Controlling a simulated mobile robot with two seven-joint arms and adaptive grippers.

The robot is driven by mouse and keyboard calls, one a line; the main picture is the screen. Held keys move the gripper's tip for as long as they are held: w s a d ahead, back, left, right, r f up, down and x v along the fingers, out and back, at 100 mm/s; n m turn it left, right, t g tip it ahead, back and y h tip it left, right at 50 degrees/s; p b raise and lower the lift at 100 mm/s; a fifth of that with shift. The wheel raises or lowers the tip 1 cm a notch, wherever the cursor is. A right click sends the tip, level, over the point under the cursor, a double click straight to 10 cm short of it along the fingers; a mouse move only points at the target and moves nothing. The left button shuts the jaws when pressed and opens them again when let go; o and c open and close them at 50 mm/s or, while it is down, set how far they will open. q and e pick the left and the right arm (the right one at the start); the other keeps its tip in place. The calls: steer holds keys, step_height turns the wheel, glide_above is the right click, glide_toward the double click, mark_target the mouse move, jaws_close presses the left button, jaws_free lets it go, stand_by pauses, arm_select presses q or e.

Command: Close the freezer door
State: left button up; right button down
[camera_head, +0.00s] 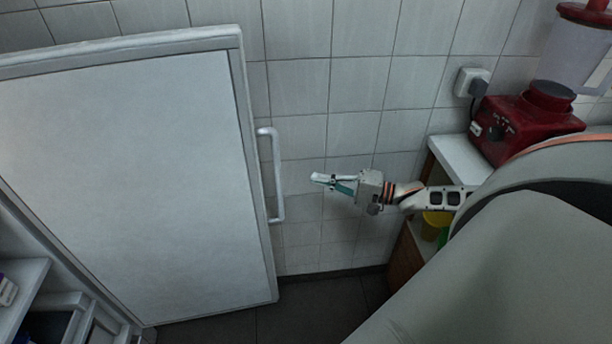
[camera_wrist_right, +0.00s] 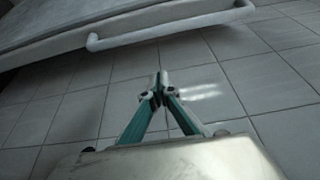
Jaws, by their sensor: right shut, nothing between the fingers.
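The freezer door (camera_head: 130,170) stands open at the left of the head view, its pale inner panel facing me. A white bar handle (camera_head: 278,175) is on its right edge. The handle (camera_wrist_right: 170,30) also crosses the top of the right wrist view, with the door edge (camera_wrist_right: 100,40) behind it. My right gripper (camera_head: 316,178) is to the right of the handle, apart from it, pointing left. Its fingertips (camera_wrist_right: 159,80) are together with nothing between them. My left gripper is in neither view.
A tiled wall (camera_head: 350,90) is behind. A red blender (camera_head: 525,122) stands on a counter (camera_head: 462,160) at the right, near a wall plug (camera_head: 472,82). Freezer shelves (camera_head: 30,285) show at the lower left. Dark floor (camera_head: 320,305) is clear below the gripper.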

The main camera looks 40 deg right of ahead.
steer(key=w+a, duration=0.4)
steer(key=a, duration=0.4)
steer(key=shift+w+p, duration=0.3)
steer(key=shift+w, duration=0.05)
steer(key=shift+a, duration=0.1)
stand_by(0.5)
